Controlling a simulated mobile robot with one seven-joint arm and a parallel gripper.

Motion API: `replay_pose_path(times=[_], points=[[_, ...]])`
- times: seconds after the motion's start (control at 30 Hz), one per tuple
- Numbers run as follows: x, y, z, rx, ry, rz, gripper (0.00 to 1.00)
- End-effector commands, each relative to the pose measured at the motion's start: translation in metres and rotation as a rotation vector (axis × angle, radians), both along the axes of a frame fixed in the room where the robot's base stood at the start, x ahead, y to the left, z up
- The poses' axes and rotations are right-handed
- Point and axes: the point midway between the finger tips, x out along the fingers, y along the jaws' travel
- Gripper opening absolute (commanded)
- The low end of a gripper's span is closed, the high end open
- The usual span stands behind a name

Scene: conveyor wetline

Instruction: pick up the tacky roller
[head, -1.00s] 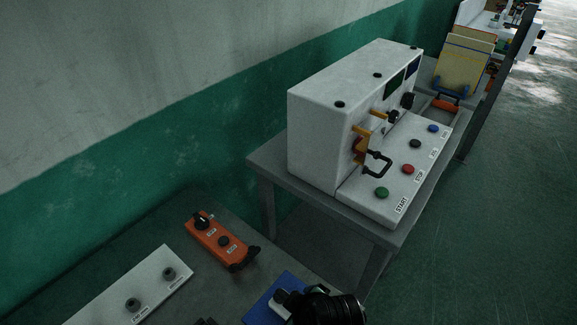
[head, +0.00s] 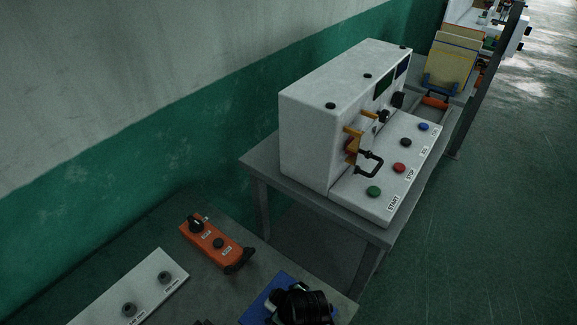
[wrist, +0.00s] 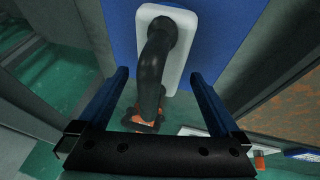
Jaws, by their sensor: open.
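A white rounded piece with a thick black curved handle, which I take to be the tacky roller, shows in the wrist view (wrist: 182,48). It lies against a blue pad (wrist: 225,30). My gripper (wrist: 158,73) is open, with one dark blue finger on each side of the black handle. I cannot tell whether either finger touches it. In the head view the blue pad (head: 256,313) is at the bottom centre, and my dark wrist covers most of what lies on it.
An orange control box (head: 217,243) and a white button panel (head: 130,290) lie on the near table. Beyond stands a white machine (head: 340,110) with START and STOP buttons on a grey table (head: 260,165). Yellow boards (head: 452,62) stand farther back. Green floor is clear at right.

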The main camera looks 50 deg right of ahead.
Motion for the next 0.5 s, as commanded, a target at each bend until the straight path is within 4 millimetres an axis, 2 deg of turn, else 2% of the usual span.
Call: replay_pose_path(times=[0.2,0.5], points=[[0.0002,-0.0002,-0.0002,0.000,0.000,0.000,1.00],[0.0000,0.0000,-0.0001,0.000,0.000,0.000,0.46]])
